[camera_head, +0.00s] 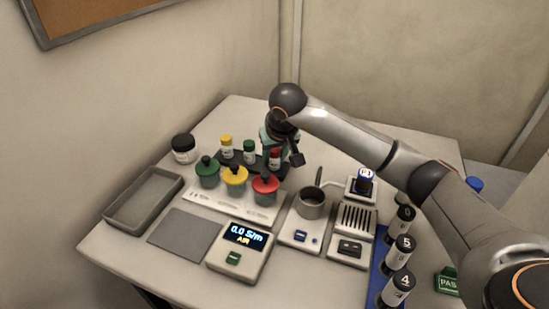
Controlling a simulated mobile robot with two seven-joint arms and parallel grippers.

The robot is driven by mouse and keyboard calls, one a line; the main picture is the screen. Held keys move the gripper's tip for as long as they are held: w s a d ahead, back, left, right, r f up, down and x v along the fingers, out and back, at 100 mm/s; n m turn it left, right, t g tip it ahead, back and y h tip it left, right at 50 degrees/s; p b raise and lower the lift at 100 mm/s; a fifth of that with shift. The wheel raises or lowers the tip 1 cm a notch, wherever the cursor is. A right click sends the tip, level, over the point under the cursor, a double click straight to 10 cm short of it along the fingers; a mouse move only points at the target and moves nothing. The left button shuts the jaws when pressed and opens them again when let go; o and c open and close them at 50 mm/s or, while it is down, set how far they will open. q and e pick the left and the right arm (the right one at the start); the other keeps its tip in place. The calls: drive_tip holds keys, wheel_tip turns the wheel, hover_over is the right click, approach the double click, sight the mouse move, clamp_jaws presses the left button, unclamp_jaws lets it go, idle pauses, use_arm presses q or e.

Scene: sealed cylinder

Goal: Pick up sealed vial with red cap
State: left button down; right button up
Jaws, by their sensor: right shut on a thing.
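The small vial with the red cap (275,160) stands at the right end of the dark rack (237,165). It is partly hidden by my gripper. My right gripper (279,150) reaches down from above and is shut on this vial, near its cap. The vial looks upright; I cannot tell whether its base is clear of the rack. Beside it in the rack stand a vial with a green cap (249,152) and a vial with a yellow cap (227,148). My left gripper is not in view.
In front stand jars with green (207,172), yellow (235,177) and red (265,189) lids. A meter (240,251), a grey cup (312,203), a grey tray (145,199) and numbered black-capped bottles (399,251) surround the area. The table's back is fairly clear.

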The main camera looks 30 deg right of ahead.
clamp_jaws()
drive_tip(key=shift+r, duration=0.5)
wheel_tip(320, 180, up, 2)
drive_tip(key=shift+r, duration=0.2)
drive_tip(key=s+a+r+b, duration=0.1)
drive_tip(key=s+a+r, duration=0.5)
drive_tip(key=s+r, duration=0.3)
drive_tip(key=s, duration=0.3)
drive_tip(key=shift+s+r, duration=0.3)
